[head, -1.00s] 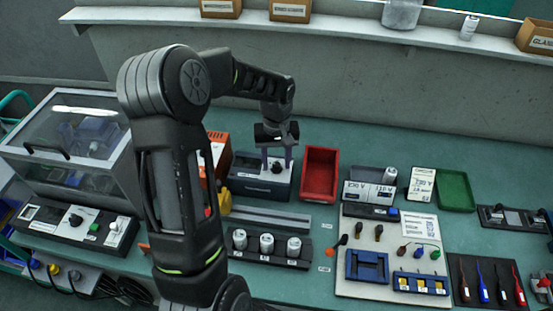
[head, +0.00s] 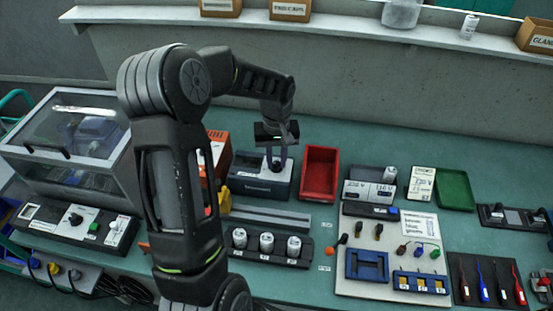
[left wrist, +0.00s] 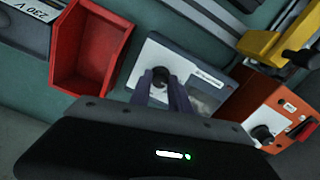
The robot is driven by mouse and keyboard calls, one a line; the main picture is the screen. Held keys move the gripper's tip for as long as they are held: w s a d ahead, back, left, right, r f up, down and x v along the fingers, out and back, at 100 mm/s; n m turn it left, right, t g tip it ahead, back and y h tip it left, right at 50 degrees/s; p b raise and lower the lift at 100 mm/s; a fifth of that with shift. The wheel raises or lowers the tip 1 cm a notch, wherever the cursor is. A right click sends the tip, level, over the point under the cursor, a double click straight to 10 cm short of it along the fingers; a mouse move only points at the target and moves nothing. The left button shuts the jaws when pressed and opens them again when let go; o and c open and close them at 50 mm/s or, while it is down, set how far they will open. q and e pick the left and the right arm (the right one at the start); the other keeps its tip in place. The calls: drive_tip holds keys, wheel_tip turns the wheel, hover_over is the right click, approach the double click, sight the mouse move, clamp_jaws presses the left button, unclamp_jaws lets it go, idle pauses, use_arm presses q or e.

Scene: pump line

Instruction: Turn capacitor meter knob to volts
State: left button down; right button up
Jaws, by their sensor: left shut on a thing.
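The capacitor meter (head: 255,187) is a dark box with a pale top panel on the bench, left of the red bin. It also shows in the left wrist view (left wrist: 205,76), with its black knob (left wrist: 160,76) between my fingertips. My left gripper (head: 275,163) points down onto the meter from above and is shut on the knob. In the left wrist view, the gripper's two dark fingers (left wrist: 163,84) sit on either side of the knob. The knob's pointer and the dial marks are too small and covered to read. My right gripper is out of view.
A red bin (head: 319,174) stands close right of the meter. An orange device (head: 217,145) stands close on its left. A rack with several white-topped cylinders (head: 266,244) lies in front.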

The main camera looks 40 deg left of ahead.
use_arm(q)
drive_tip(key=shift+m, duration=0.5)
drive_tip(key=m+b, duration=0.1)
drive_tip(key=m, duration=0.2)
drive_tip(key=shift+m+b, duration=0.65)
drive_tip(key=shift+m, duration=1.75)
drive_tip(key=c, duration=1.2)
unclamp_jaws()
